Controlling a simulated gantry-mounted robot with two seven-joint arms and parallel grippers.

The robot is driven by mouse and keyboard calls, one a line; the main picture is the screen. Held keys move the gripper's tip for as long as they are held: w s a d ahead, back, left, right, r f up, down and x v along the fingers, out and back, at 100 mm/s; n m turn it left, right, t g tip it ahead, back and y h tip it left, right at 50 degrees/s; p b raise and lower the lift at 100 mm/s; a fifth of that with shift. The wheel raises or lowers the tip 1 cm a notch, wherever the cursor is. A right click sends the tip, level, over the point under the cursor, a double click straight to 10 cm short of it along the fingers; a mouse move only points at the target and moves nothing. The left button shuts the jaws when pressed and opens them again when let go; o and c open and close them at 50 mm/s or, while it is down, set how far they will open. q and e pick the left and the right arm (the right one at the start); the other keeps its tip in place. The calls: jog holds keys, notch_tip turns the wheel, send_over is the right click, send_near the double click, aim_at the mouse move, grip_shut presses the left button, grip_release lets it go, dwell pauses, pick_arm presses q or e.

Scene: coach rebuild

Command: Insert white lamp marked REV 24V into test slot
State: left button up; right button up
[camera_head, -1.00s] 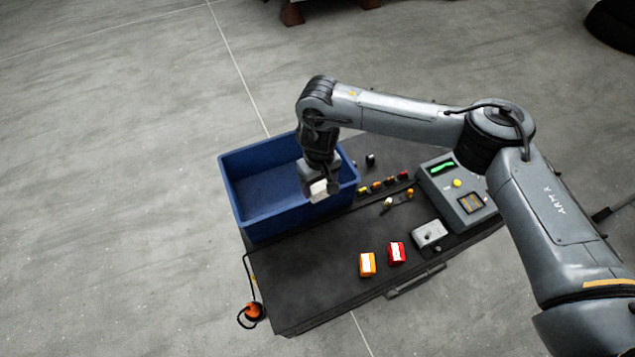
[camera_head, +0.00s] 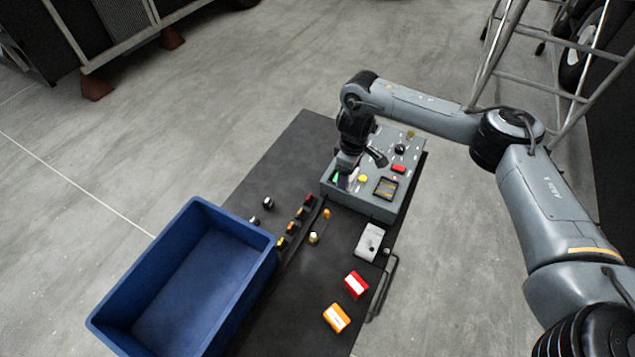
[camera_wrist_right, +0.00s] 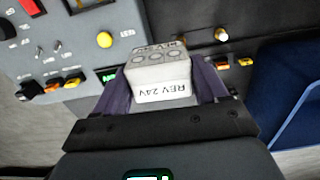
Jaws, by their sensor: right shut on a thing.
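The white lamp marked REV 24V (camera_wrist_right: 160,80) is held between the fingers of my right gripper (camera_wrist_right: 163,92) in the right wrist view. Its lettering is upside down there. In the head view my right gripper (camera_head: 350,172) is over the left front of the grey test box (camera_head: 360,203), by its green display, and mostly hides the lamp. The box has a yellow button (camera_head: 363,179), a red switch (camera_head: 398,168), a black knob (camera_head: 400,149) and a dark framed slot (camera_head: 386,188). The slot looks clear of the gripper. My left gripper is not in view.
A blue bin (camera_head: 160,290) stands at the left and looks empty. A red block (camera_head: 356,285) and an orange block (camera_head: 337,318) lie on the dark bench (camera_head: 290,150).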

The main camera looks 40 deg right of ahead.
jog(key=s+d+f+b, duration=0.1)
jog(key=s+d, duration=0.1)
jog(key=d, duration=0.2)
jog(key=s+d+f+b, duration=0.1)
jog(key=d+f+b, duration=0.1)
jog(key=d, duration=0.2)
jog(key=s+d+f+b, duration=0.1)
jog(key=s+d+f, duration=0.1)
jog(key=d, duration=0.3)
jog(key=shift+s+f, duration=0.15)
jog(key=shift+s, duration=0.2)
jog(key=shift+d+f+b, duration=0.2)
jog(key=shift+f+b, duration=0.1)
jog(key=shift+b, duration=0.3)
jog(key=shift+s+f+b, duration=0.1)
jog(key=shift+f+b, duration=0.65)
jog(key=shift+b, duration=0.25)
jog(key=shift+p, duration=0.6)
jog(key=shift+f+p, duration=0.15)
jog(key=shift+p, duration=0.3)
